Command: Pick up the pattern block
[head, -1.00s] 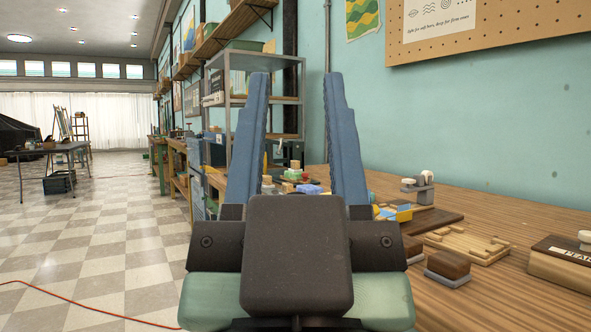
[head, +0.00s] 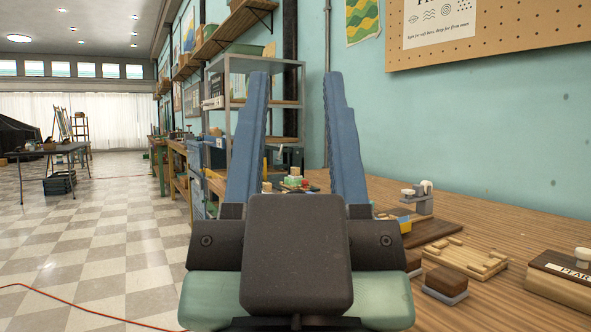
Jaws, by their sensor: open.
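My gripper (head: 291,76) is in the middle of the head view, its two blue fingers pointing up and spread apart with nothing between the tips. I cannot tell for sure which thing is the pattern block. A brown block on a grey base (head: 445,283) sits on the wooden table at the right, apart from my gripper. To its right is a larger wooden block with a label reading PEAR and a white knob (head: 563,284), partly cut off by the picture edge.
The wooden table (head: 498,222) runs along the teal wall. A light wooden slatted tray (head: 466,259), a dark board (head: 434,227) and a grey fixture with white knobs (head: 418,197) stand on it. A metal shelf (head: 262,100) is behind. Open tiled floor (head: 100,225) lies left.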

